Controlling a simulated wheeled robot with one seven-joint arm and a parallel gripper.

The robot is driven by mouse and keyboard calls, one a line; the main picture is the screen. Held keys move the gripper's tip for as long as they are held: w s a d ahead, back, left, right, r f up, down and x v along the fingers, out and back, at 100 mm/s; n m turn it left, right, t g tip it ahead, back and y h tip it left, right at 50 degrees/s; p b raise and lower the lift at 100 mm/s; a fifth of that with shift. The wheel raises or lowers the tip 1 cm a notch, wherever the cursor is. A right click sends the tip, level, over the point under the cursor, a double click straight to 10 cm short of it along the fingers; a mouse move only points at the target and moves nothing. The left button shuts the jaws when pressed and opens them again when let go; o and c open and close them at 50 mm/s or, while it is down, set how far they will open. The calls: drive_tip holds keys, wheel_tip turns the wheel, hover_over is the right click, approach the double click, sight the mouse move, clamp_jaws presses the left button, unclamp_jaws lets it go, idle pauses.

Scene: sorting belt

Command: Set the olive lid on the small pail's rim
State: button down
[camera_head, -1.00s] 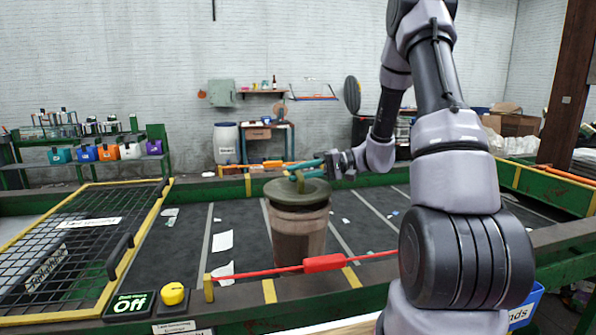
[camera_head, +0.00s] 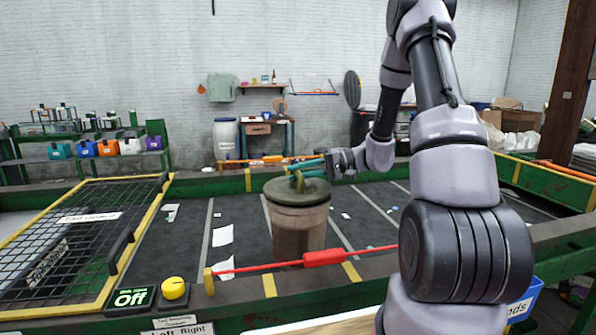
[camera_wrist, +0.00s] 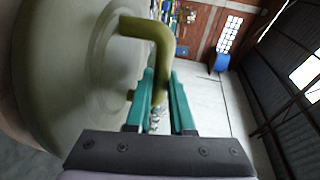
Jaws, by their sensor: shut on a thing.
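The olive lid (camera_head: 284,192) lies over the top of the small pail (camera_head: 298,233), a brownish bucket standing on the dark belt. The lid looks about level and close on the rim; I cannot tell whether it is fully seated. My gripper (camera_head: 302,169), with teal fingers, is above the lid and shut on its bent olive handle. In the wrist view the lid (camera_wrist: 60,80) fills the left side, and its handle (camera_wrist: 155,32) runs down between the teal fingers of my gripper (camera_wrist: 160,95).
A red bar (camera_head: 324,258) crosses in front of the pail. A yellow-framed mesh cover (camera_head: 75,225) is at the left, with a yellow knob (camera_head: 173,288) and an "Off" sign (camera_head: 131,298) near it. Paper scraps (camera_head: 222,236) lie on the belt. Shelves stand along the back wall.

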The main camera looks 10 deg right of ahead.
drive_tip(key=shift+f, duration=0.25)
drive_tip(key=c, duration=0.7)
unclamp_jaws()
